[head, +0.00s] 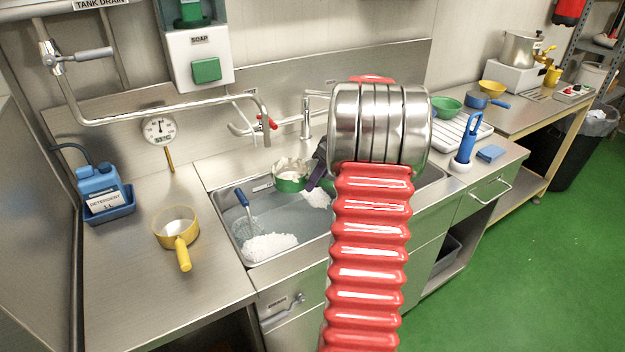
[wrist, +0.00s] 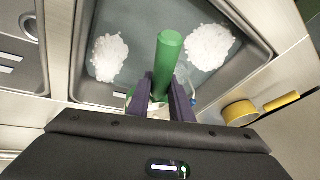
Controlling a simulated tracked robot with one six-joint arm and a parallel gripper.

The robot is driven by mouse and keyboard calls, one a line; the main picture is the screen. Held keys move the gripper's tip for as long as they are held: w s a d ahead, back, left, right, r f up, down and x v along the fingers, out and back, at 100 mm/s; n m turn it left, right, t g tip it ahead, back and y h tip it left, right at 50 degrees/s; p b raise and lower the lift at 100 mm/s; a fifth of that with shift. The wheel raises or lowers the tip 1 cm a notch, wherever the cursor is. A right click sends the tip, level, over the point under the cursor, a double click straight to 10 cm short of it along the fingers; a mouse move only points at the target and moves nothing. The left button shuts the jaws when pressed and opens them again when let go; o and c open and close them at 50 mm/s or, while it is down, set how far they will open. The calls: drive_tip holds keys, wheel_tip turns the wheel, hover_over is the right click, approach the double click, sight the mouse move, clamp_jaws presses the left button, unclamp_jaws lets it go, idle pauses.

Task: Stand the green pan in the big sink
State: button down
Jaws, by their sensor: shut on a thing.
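The green pan (head: 291,181), pale inside, is in the head view over the back part of the big sink (head: 258,187). My gripper (head: 318,177) is shut on its green handle, which also shows in the wrist view (wrist: 168,62) between the dark fingers (wrist: 161,98). The pan's body is mostly hidden in the wrist view. The big sink holds greyish water with white foam heaps (head: 269,247) and a blue-handled tool (head: 243,199). I cannot tell whether the pan touches the water or the sink.
A faucet spout (head: 307,115) stands behind the sink. A yellow pan (head: 177,229) and a blue detergent bottle (head: 99,185) are on the left counter. A green bowl (head: 447,107) and a blue brush (head: 468,140) stand to the right. My arm hides the sink's right part in the head view.

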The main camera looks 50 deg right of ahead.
drive_tip(key=shift+a+f, duration=0.1)
idle(0.3)
drive_tip(key=shift+f, duration=9.35)
